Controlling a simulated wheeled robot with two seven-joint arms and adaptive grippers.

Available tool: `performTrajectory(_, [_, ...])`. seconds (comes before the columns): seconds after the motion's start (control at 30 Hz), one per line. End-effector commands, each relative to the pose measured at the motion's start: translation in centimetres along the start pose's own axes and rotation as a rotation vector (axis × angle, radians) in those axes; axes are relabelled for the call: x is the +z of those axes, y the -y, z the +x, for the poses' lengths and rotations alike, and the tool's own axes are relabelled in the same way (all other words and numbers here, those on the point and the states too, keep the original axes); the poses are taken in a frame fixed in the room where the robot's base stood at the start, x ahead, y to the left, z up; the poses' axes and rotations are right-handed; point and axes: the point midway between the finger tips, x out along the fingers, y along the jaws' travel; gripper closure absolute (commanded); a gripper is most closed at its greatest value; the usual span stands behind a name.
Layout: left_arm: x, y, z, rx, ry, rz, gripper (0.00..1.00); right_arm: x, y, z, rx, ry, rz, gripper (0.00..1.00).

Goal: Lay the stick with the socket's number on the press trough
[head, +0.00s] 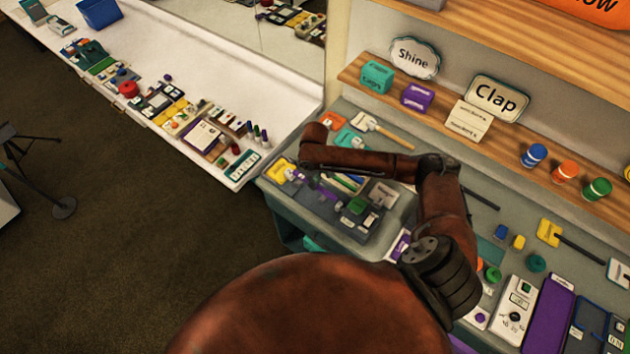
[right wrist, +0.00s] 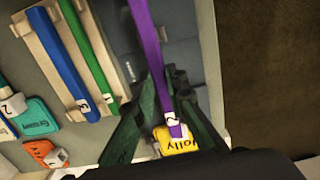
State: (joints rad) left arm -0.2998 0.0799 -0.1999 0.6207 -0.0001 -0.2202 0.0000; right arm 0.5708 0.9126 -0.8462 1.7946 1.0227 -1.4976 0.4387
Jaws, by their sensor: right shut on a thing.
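My right gripper (right wrist: 164,84) is shut on a purple stick (right wrist: 148,35), which runs up and out of the right wrist view. A white number tag (right wrist: 174,129) sits at its near end, its digit not clear to me. In the head view the purple stick (head: 327,191) shows below my right arm. A blue stick (right wrist: 62,60) and a green stick (right wrist: 90,50) lie in a pale wooden rack (right wrist: 50,42), each with a white number tag. My left gripper is out of view.
A yellow "Jolly" tile (right wrist: 180,146) lies below the held stick. A teal tile (right wrist: 38,117) and an orange tile (right wrist: 41,150) lie left. Signs and cups stand on the shelf (head: 450,120). The right counter is crowded.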

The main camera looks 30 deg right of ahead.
Motion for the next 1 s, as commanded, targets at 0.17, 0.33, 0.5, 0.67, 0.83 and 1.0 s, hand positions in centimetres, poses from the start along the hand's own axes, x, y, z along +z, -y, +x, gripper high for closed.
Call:
performTrajectory(0.17, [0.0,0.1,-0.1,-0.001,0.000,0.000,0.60,0.0,0.0,0.0,0.000,0.000,-0.001,1.00])
performTrajectory(0.33, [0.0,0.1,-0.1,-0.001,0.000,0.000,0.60,0.0,0.0,0.1,0.000,0.000,-0.001,1.00])
performTrajectory(0.5, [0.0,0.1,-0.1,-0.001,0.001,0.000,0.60,0.0,0.0,0.1,0.000,0.001,0.000,1.00])
performTrajectory(0.67, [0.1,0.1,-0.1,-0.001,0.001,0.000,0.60,0.0,0.1,0.5,0.000,0.001,-0.001,1.00])
performTrajectory(0.83, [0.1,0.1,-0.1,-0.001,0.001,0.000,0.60,0.0,0.1,1.2,0.000,0.001,-0.001,1.00])
performTrajectory(1.0, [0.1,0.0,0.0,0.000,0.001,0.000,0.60,0.1,0.1,1.8,0.000,0.001,0.000,1.00])
